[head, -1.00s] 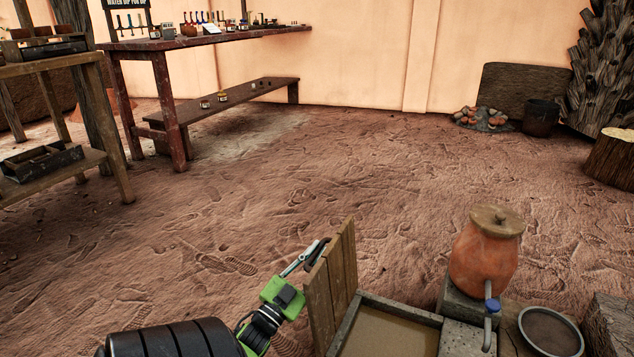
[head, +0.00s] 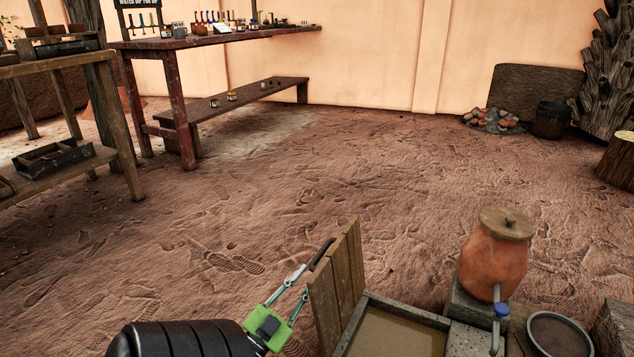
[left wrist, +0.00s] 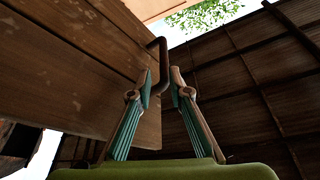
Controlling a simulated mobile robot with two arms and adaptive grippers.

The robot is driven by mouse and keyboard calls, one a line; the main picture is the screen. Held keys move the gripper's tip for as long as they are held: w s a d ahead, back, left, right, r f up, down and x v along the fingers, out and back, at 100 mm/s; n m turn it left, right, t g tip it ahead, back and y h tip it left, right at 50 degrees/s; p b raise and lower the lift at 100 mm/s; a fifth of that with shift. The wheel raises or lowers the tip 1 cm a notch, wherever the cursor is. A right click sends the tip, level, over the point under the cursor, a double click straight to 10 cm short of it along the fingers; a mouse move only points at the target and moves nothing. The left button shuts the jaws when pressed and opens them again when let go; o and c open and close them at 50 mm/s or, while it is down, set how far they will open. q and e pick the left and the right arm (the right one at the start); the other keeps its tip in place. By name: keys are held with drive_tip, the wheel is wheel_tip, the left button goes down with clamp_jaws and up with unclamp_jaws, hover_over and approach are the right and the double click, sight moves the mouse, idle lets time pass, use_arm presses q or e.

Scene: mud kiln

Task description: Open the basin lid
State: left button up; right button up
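The basin (head: 447,324) is a stone-rimmed box at the bottom of the head view, with a flat brown surface inside. Its plank lid (head: 338,285) stands about upright along the basin's left rim, so the top is uncovered. The lid has a dark bent handle (head: 322,254) on its left face. My left gripper (head: 304,278) is left of the lid with its fingers spread. In the left wrist view, the lid (left wrist: 75,60) fills the upper left, and its handle (left wrist: 162,62) reaches down by the gap between the open fingertips (left wrist: 160,80). My right gripper is not in view.
An orange clay pot (head: 492,262) with a wooden cover and tap stands right of the basin, by a round bowl (head: 556,338). Tables (head: 215,42) stand at the back left. A stump (head: 616,163) is at the right. The footprinted ground between is clear.

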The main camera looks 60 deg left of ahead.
use_arm(q)
drive_tip(key=shift+v, duration=1.7)
drive_tip(key=shift+s, duration=0.1)
